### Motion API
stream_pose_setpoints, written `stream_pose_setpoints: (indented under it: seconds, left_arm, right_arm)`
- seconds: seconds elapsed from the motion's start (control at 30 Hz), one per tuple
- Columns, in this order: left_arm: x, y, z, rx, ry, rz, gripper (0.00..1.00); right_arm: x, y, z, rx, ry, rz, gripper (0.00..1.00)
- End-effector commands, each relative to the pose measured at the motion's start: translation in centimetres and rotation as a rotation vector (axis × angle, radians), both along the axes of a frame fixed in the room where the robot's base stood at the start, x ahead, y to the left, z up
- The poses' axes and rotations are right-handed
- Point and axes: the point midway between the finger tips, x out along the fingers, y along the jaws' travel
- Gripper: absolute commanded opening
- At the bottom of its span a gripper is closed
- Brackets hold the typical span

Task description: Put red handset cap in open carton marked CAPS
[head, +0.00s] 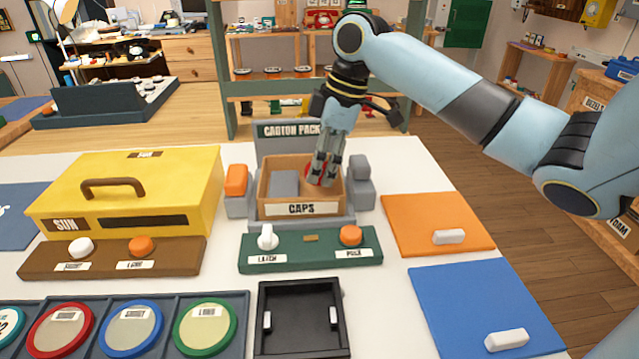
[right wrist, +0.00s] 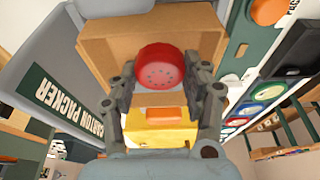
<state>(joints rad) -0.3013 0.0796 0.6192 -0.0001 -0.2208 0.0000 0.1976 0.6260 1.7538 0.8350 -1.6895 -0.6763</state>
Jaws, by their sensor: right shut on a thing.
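The red handset cap (right wrist: 160,66) is round with small holes in its face. My right gripper (head: 323,180) is shut on it, with one finger at each side in the right wrist view (right wrist: 163,85). In the head view only a bit of red shows by the fingertips. The fingers point down into the mouth of the open brown carton marked CAPS (head: 301,209), on its right side. Whether the cap touches the carton floor cannot be told. My left gripper is not in view.
The carton sits in the grey carton packer (head: 290,130), with a grey block (head: 285,184) in its left half. A green panel (head: 310,250) with a white latch knob and orange button stands in front. A yellow box (head: 130,190) is left; orange (head: 430,215) and blue mats lie right.

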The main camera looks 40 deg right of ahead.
Motion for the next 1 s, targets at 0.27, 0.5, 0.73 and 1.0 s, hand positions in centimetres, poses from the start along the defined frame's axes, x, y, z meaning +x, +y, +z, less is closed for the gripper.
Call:
stream_pose_setpoints:
  seconds: [0.27, 0.5, 0.73, 1.0]
  left_arm:
    - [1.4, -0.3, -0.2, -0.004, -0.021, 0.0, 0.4]
    - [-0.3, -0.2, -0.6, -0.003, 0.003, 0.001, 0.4]
    - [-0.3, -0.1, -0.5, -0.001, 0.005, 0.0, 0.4]
    - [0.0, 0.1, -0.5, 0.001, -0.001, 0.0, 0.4]
  right_arm:
    - [0.6, -0.5, -2.1, 0.001, 0.003, 0.0, 0.23]
    - [0.7, -0.5, -4.6, 0.0, 0.001, 0.001, 0.23]
    - [0.7, -0.5, -4.7, 0.0, 0.001, 0.001, 0.23]
    - [0.6, -0.5, -4.8, -0.001, 0.001, 0.0, 0.71]
